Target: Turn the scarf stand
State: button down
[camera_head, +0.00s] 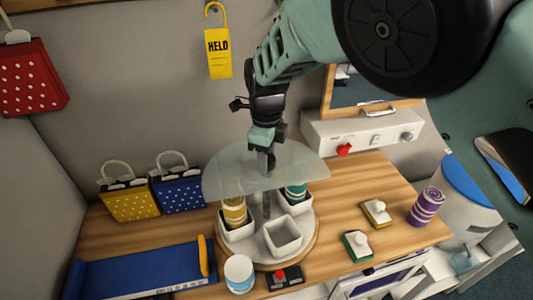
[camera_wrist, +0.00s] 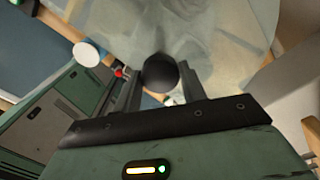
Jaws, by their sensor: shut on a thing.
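The scarf stand is a round wooden-edged turntable (camera_head: 307,252) on the counter, with a central post, white square bins and a translucent half-disc cover (camera_head: 232,176) above. A gold-striped rolled scarf (camera_head: 235,213) sits in the left bin and a teal rolled scarf (camera_head: 296,190) in the back right bin. The front bin (camera_head: 283,238) looks empty. My gripper (camera_head: 267,158) reaches down to the top of the post. In the wrist view it is shut on a round black knob (camera_wrist: 160,72), with a finger on each side. The cover hides part of the bins behind.
A white-lidded jar (camera_head: 239,272) and a red-button box (camera_head: 283,278) stand close in front of the turntable. A blue tray (camera_head: 140,272) lies left; yellow (camera_head: 130,203) and blue (camera_head: 182,192) dotted bags stand behind it. A purple striped roll (camera_head: 426,206) and two stampers are right.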

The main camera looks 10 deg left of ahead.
jog(key=shift+w+r+m, duration=0.1)
jog(key=shift+r+m, duration=0.05)
jog(key=shift+m, duration=0.75)
jog(key=c, duration=0.8)
grip_release()
notch_tip(320, 180, up, 17)
jog(key=b, duration=0.4)
jog(key=shift+r, duration=0.15)
